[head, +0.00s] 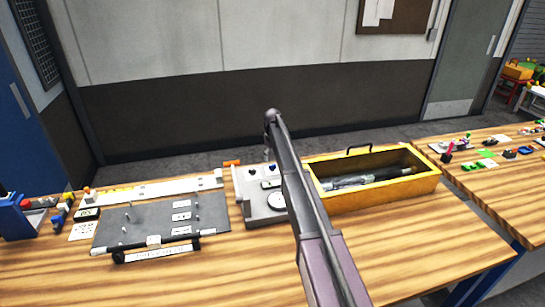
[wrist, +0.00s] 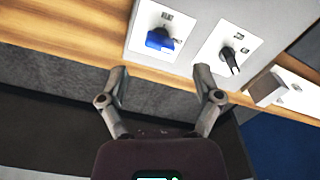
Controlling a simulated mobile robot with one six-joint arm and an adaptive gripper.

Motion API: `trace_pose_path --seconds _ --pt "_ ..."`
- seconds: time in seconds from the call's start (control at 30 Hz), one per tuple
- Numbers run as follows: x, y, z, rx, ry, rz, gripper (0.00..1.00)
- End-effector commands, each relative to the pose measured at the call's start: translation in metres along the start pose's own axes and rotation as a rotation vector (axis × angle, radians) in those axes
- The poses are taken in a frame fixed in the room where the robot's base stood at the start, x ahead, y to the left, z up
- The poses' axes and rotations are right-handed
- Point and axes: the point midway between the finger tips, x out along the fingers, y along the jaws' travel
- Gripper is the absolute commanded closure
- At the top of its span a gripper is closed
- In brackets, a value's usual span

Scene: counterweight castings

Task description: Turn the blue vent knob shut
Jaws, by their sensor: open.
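A second plate with a black knob (wrist: 230,58) sits right of the blue one, and a pale block (wrist: 266,88) is beyond it. The head view shows a grey board (head: 160,222) and a yellow toolbox (head: 385,190); the bench front is clear.

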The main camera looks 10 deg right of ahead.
Motion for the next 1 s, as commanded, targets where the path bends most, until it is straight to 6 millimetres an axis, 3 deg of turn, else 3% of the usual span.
trace_pose_path --seconds 0.1,1.0 --pt "-0.015 0.000 0.000 0.000 0.000 0.000 0.17" --pt "-0.085 0.000 0.000 0.001 0.000 0.000 0.17"
